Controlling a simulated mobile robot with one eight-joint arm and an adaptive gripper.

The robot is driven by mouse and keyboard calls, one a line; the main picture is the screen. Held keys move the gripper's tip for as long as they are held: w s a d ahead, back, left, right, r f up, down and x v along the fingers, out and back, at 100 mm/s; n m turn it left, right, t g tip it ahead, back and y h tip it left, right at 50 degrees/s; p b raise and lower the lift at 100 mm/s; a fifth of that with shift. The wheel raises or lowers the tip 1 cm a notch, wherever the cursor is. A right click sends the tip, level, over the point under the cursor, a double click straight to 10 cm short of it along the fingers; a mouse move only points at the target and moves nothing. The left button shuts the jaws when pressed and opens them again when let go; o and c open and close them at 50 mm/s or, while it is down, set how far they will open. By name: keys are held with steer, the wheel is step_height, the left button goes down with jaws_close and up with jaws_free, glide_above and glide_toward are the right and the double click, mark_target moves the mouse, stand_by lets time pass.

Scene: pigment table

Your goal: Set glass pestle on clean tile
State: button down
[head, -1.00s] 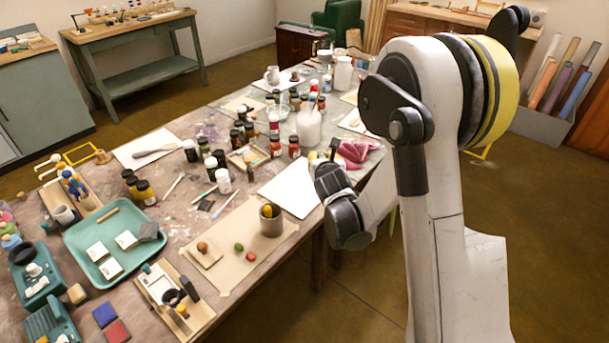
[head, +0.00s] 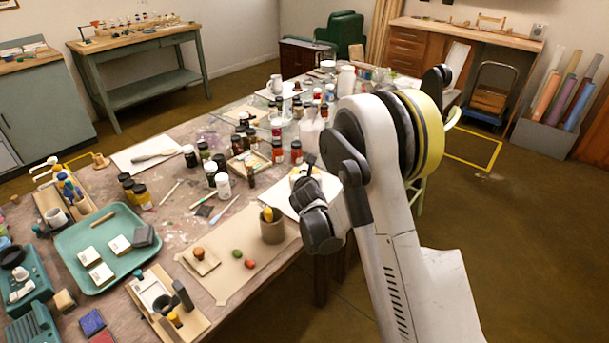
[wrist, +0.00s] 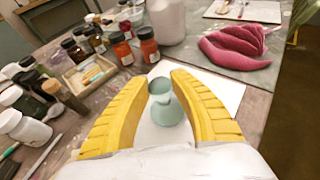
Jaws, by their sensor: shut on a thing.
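My gripper (wrist: 165,82) has yellow ribbed fingers shut on the pale teal glass pestle (wrist: 168,112), seen in the wrist view with a round knob and a wider foot. It is over a flat white slab (wrist: 225,92); whether the foot touches it I cannot tell. In the head view the slab (head: 281,197) lies at the table's right edge, partly hidden by my arm, which also hides the pestle. Small white tiles (head: 101,273) lie in a teal tray (head: 75,240). I cannot tell which surface is the clean tile.
Red and dark paint jars (wrist: 122,48) stand left of my gripper, with a white jar (wrist: 31,130) nearer. Crumpled pink gloves (wrist: 235,50) lie beyond, to the right. A grey-brown pot (head: 272,230) stands on brown paper near the slab. Open floor lies right of the table.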

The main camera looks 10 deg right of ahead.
steer(key=c, duration=1.2)
jaws_free()
steer(key=shift+f, duration=0.15)
